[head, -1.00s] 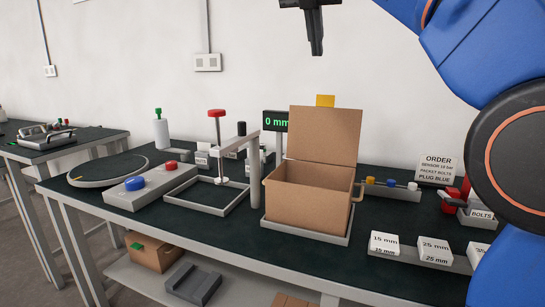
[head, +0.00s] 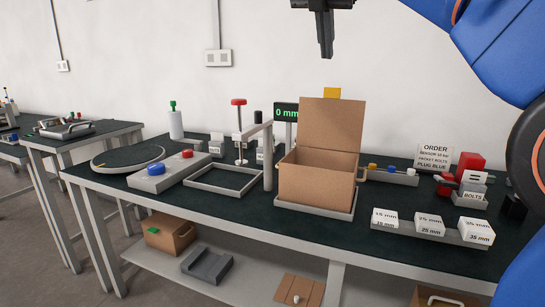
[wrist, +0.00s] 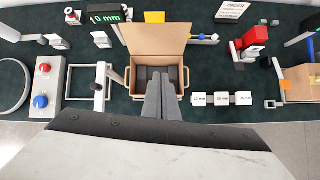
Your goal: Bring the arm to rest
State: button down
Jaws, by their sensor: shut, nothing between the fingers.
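My gripper (head: 325,36) hangs at the top middle of the head view, fingers pointing down. It is shut and empty, in the air above the bench and apart from everything on it. In the wrist view my gripper (wrist: 163,97) shows its closed fingers over the open cardboard box. My blue arm fills the upper right of the head view.
The open cardboard box (head: 316,188) stands on the dark bench (head: 225,226) with its lid raised. A button box (head: 160,177), a press frame (head: 267,160), an order sign (head: 434,160) and white labelled blocks (head: 429,224) surround it. The air around the gripper is clear.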

jog(key=s+d+f+m+g+y, duration=0.1)
jog(key=s+d+f+m, duration=0.55)
jog(key=f, duration=0.45)
jog(key=s+d+f+m, duration=0.6)
jog(key=f+m, duration=0.2)
jog(key=f, duration=0.2)
jog(key=s+d+f+m, duration=0.1)
jog(key=s+f+m, duration=0.4)
jog(key=f, duration=0.4)
jog(key=s+d+f+m+y, duration=0.1)
jog(key=s+f+m, duration=0.4)
jog(key=f, duration=0.5)
jog(key=s+d+f+m, duration=0.2)
jog(key=s+f+m, duration=0.3)
jog(key=s+f, duration=0.3)
notch_tip(320, 180, down, 2)
jog(key=shift+f+g+y, duration=0.15)
jog(key=shift+g+y, duration=0.15)
